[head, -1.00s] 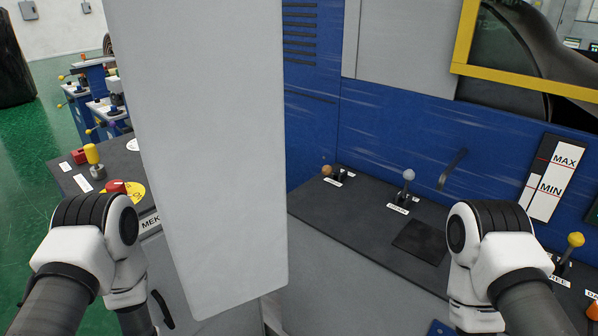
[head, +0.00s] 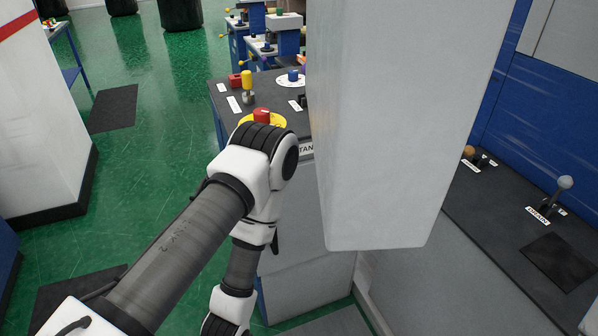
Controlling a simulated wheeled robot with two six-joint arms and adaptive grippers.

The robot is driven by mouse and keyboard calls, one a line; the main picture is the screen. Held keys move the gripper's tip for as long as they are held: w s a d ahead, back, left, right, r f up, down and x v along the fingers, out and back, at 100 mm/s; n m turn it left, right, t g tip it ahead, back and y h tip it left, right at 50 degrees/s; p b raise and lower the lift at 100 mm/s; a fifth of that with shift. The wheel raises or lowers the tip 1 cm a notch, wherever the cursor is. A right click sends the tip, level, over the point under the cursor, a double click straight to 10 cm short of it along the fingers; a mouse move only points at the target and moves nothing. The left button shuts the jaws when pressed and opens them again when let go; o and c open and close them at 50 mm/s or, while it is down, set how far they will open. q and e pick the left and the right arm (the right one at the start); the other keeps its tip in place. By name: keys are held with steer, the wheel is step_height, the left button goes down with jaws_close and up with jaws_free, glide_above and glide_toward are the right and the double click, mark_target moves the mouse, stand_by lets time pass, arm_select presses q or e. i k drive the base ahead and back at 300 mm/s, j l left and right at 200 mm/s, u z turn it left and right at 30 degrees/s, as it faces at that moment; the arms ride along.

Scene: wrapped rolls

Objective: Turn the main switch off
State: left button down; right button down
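I cannot tell for certain which control is the main switch. On the dark top of a control desk (head: 226,96) are a blue knob on a white round plate (head: 292,77), a red button on a yellow disc (head: 262,115), a yellow-topped lever (head: 247,83) and a small red block (head: 235,80). My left arm reaches in from the lower left and bends down in front of the desk, covering part of the yellow disc. Its gripper is outside the picture. My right arm and gripper are not in view.
A large pale grey panel (head: 395,130) hangs close in front, hiding the desk's right part. A dark console with levers (head: 565,183) stands at the right before a blue machine wall (head: 545,110). Green floor (head: 165,175) is open at the left, with dark mats (head: 113,108).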

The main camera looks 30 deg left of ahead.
mark_target(260, 115)
steer(key=u, duration=0.9)
